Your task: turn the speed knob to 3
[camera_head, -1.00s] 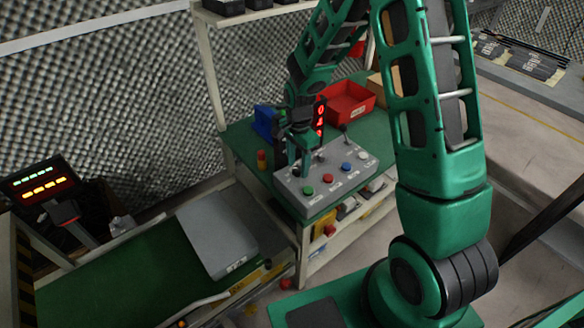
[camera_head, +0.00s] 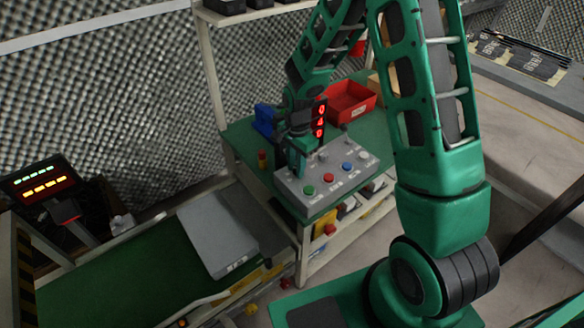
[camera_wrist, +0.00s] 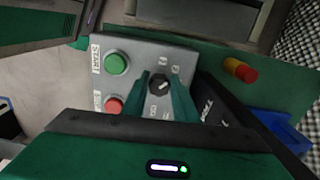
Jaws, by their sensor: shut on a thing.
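The speed knob (camera_wrist: 159,83) is a small black dial with a pale pointer mark, on the grey control panel (camera_wrist: 128,48) in the wrist view. Small labels surround it, too small to read surely, so I cannot tell its setting. My gripper (camera_wrist: 161,88) has a green finger on each side of the knob and is shut on it. In the head view my gripper (camera_head: 297,167) is at the left part of the panel (camera_head: 318,202), and it hides the knob. A display (camera_head: 320,118) with red digits stands behind.
Green (camera_head: 310,191), red (camera_head: 328,178) and blue (camera_head: 346,167) buttons lie along the panel's front. A red bin (camera_head: 351,101) and a blue bin (camera_head: 264,121) stand behind it. A red-and-yellow beacon (camera_wrist: 240,70) stands beside the panel.

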